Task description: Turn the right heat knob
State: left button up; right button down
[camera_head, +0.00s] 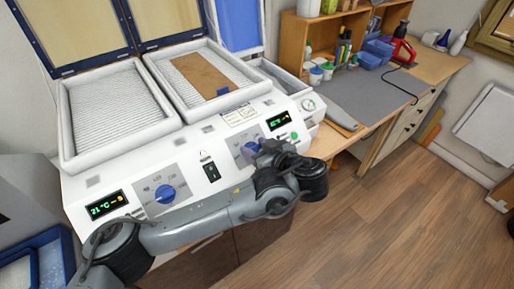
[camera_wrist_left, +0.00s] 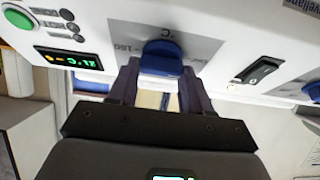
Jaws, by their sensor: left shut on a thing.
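The right heat knob (camera_head: 249,149) is blue and sits on the white front panel, on a grey dial plate. In the wrist view the knob (camera_wrist_left: 162,55) lies between the two dark fingers of my left gripper (camera_wrist_left: 160,72). In the head view my left arm reaches along the panel and the left gripper (camera_head: 258,152) is shut on this knob, partly covering it. The left blue knob (camera_head: 165,193) is uncovered on its own dial. The right display (camera_head: 279,120) glows green beside the right knob. My right gripper is not in view.
The white machine has two padded trays; a brown sheet (camera_head: 200,75) lies in the right one. A black switch (camera_head: 211,171) sits between the knobs, and a green button (camera_head: 294,135) at the right end. A workbench (camera_head: 375,95) with bottles and bins stands behind right. The wooden floor at right is clear.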

pick_arm(q)
jog(key=shift+m, duration=0.3)
jog(key=shift+m+t+h, duration=0.3)
jog(key=shift+m+h, duration=0.2)
jog(key=shift+m, duration=0.5)
jog(key=shift+a+m+h, duration=0.1)
jog(key=shift+m+h, duration=0.3)
jog(key=shift+m, duration=0.7)
jog(key=shift+r+m+h, duration=0.1)
jog(key=shift+m+h, duration=0.4)
jog(key=shift+m, duration=0.5)
jog(key=shift+r+m+h+p, duration=0.1)
jog(key=shift+m+h+p, duration=0.5)
jog(key=shift+m, duration=0.4)
jog(key=m+g+h+p, duration=0.1)
jog(key=m+p, duration=0.4)
jog(key=p, duration=0.1)
jog(key=m+h+p, duration=0.2)
jog(key=m+p, duration=0.2)
jog(key=p, duration=0.2)
jog(key=shift+r+m+g+p, duration=0.2)
jog(key=shift+m+g+p, duration=0.1)
jog(key=shift+m+g, duration=0.1)
jog(key=shift+f+m+h+p, duration=0.3)
jog(key=shift+m+p, duration=0.3)
jog(key=shift+p, duration=0.25)
